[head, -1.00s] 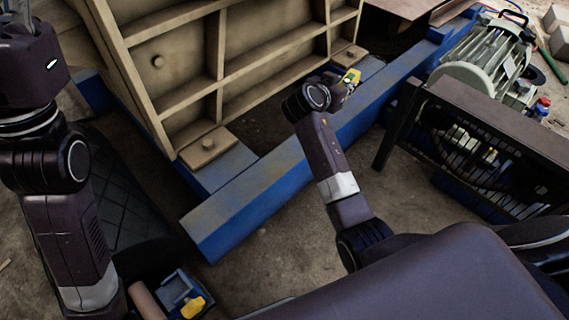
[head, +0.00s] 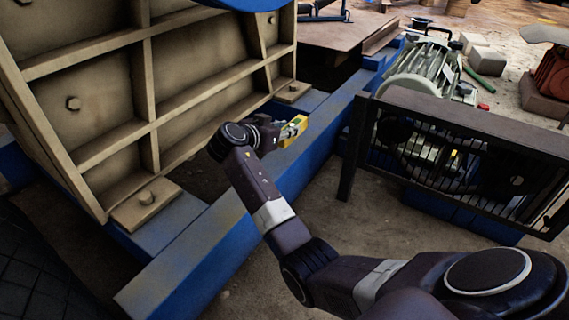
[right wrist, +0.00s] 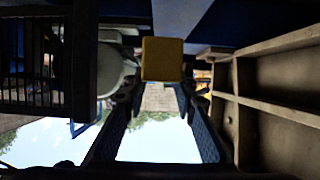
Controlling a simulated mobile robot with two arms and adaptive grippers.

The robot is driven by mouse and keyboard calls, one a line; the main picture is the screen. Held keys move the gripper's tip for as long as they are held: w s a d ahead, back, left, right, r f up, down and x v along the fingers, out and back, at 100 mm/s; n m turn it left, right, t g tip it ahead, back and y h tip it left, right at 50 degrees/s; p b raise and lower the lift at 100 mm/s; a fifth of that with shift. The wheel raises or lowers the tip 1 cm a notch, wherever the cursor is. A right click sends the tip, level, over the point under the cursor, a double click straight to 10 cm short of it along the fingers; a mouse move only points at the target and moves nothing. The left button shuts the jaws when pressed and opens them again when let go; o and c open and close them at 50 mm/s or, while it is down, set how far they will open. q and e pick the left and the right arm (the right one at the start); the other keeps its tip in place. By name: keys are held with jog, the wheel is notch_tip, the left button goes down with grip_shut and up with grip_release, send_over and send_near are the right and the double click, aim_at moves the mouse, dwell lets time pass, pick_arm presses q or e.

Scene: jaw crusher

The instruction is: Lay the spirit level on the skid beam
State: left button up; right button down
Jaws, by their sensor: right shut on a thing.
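The skid beam (head: 225,225) is a long blue beam running diagonally from lower left to upper right in the head view. My right gripper (head: 283,131) is shut on the yellow spirit level (head: 296,132), over or beside the beam's far half. I cannot tell whether the level touches the beam. In the right wrist view the level (right wrist: 162,60) shows end-on as a yellow block between the fingertips (right wrist: 160,88), with blue surface (right wrist: 225,18) behind it. Much of the level is hidden by the gripper in the head view. My left gripper is out of view.
The beige ribbed crusher body (head: 110,110) stands along the beam's left side, with bolted feet (head: 146,203). A dark mesh guard (head: 465,150) and a grey motor (head: 420,70) are to the right. Bare ground (head: 310,200) lies between beam and guard.

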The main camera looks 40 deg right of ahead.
notch_tip(320, 180, down, 9)
jog(key=b, duration=0.5)
jog(key=shift+r, duration=0.25)
jog(key=c, duration=1.6)
grip_release()
jog(key=shift+a, duration=0.1)
jog(key=shift+s+a+r+p, duration=0.1)
jog(key=shift+a+r+p, duration=0.1)
jog(key=shift+p, duration=0.3)
jog(key=p+v, duration=0.7)
jog(key=v, duration=0.3)
jog(key=shift+s+a+r, duration=0.1)
jog(key=shift+s+a+p, duration=0.2)
jog(key=shift+a+p, duration=0.25)
